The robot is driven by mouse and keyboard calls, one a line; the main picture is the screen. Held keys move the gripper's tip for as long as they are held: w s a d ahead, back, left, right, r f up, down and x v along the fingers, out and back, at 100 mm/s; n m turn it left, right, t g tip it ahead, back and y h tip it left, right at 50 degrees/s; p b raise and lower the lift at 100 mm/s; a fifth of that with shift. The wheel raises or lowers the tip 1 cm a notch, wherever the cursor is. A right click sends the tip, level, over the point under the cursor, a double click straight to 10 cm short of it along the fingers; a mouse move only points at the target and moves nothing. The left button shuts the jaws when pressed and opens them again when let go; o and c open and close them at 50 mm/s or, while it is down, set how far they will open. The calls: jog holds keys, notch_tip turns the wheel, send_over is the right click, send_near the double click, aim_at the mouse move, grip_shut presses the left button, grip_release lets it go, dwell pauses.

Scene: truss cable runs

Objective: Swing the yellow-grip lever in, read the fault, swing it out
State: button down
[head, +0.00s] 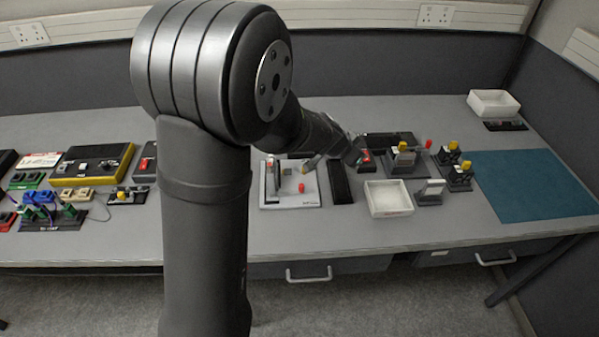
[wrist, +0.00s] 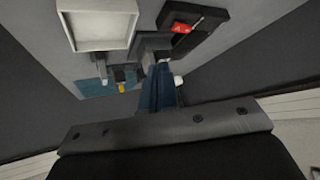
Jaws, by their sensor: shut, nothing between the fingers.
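Several yellow-topped pieces on dark bases stand right of centre in the head view: one on a grey block (head: 403,147) and two further right, a rear one (head: 453,146) and a front one (head: 465,165). I cannot tell which is the yellow-grip lever. A small yellow piece (wrist: 122,87) shows in the wrist view, partly hidden. No fault reading is legible. My gripper (head: 354,155) is above the bench, left of the yellow-topped pieces. Its fingers (wrist: 162,72) are together and empty in the wrist view. What lies under them is hidden.
A white tray (head: 389,198) and a grey stand (head: 430,192) are in front of the yellow-topped pieces. A white panel (head: 290,199) with a red knob lies left of my gripper. A red part on a black base (wrist: 184,27) is close by. The blue mat (head: 530,185) is clear.

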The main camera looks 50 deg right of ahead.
jog(key=w+a+f+n+t, duration=0.1)
jog(key=w+a+n, duration=0.2)
jog(key=n, duration=0.3)
jog(key=w+a+f+n+t+y, duration=0.1)
jog(key=w+a+n+t, duration=0.1)
jog(key=n, duration=0.4)
jog(key=w+a+f+n+t+y, duration=0.1)
jog(key=w+a+n+t, duration=0.1)
jog(key=w+a+n, duration=0.3)
jog(key=shift+n, duration=0.6)
jog(key=shift+a+f+n+y, duration=0.2)
jog(key=shift+a+n+y, duration=0.2)
jog(key=shift+a+n, duration=0.1)
jog(key=shift+w, duration=0.1)
jog(key=x, duration=1)
jog(key=shift+w, duration=0.15)
